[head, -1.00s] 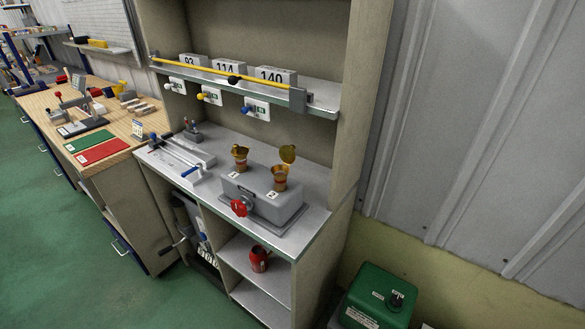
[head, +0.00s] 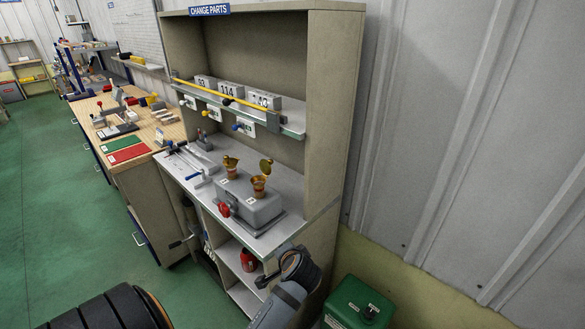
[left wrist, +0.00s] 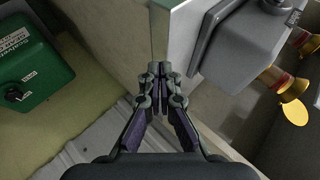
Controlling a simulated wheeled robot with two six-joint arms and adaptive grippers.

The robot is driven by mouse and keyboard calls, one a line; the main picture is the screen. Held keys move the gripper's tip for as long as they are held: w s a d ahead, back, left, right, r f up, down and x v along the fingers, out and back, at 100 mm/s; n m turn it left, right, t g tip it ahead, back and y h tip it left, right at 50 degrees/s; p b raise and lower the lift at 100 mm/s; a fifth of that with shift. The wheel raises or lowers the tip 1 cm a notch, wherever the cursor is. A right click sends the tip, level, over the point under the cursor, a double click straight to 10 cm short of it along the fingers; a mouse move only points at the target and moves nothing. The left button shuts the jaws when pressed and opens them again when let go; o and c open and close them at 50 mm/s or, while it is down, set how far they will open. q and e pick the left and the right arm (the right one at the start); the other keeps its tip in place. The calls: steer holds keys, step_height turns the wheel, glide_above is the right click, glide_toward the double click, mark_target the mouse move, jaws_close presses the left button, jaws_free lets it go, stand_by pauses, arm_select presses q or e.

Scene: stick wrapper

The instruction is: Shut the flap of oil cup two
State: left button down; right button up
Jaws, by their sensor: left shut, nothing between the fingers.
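Oil cup two (head: 259,185) is a brass cup on the right of a grey box (head: 245,206); its round gold flap (head: 266,166) stands raised. Oil cup one (head: 231,169) is on the box's left. In the left wrist view a brass cup (left wrist: 289,86) with a raised yellow flap (left wrist: 293,112) shows at the right edge; its number is not readable. My left gripper (left wrist: 161,72) is shut and empty by the cabinet's edge, well apart from the cups. In the head view its arm (head: 297,270) is at the cabinet's front right corner. My right gripper is not seen.
The grey box stands on a metal cabinet top (head: 296,232) beneath a shelf with numbered blocks (head: 231,92). A red knob (head: 224,210) is on the box's front. A red can (head: 249,260) sits below. A green box (head: 357,305) stands right of the cabinet.

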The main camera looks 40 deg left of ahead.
arm_select(q)
steer(key=w+a+r+m+y, duration=0.1)
steer(key=w+a+r+y, duration=0.3)
steer(key=r, duration=0.3)
steer(key=m+t+y, duration=0.1)
steer(key=m+y, duration=0.1)
steer(key=y, duration=0.2)
glide_toward(269, 166)
steer(key=w+d, duration=0.2)
steer(key=w, duration=0.2)
steer(key=p+x, duration=0.3)
steer(key=x, duration=0.7)
steer(key=shift+s+a+f+p, duration=0.2)
steer(key=shift+a+f+p, duration=0.1)
steer(key=shift+a+f, duration=0.1)
